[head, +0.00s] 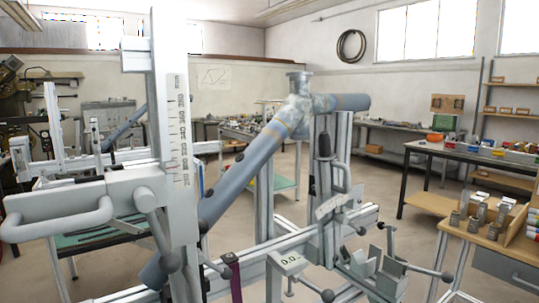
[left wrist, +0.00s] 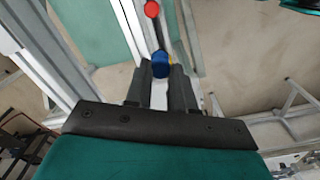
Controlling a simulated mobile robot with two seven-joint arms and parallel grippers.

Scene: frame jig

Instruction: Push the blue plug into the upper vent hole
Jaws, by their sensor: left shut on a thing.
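In the left wrist view my left gripper (left wrist: 163,66) is shut on the blue plug (left wrist: 160,70), which shows as a small blue round end between the two dark fingertips. A small yellow patch shows just beside it, and I cannot tell what it is. In the head view a blue-grey tube frame (head: 240,170) is clamped in the jig. Its sloping tube has small dark spots along its side; I cannot tell whether one is the upper vent hole. Neither gripper shows in the head view.
A red round thing (left wrist: 152,9) lies beyond the fingertips. The jig's upright ruler post (head: 176,130) and white handle (head: 60,220) fill the left front of the head view. A workbench (head: 450,152) with coloured bins and a wooden-topped table (head: 425,203) stand at right.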

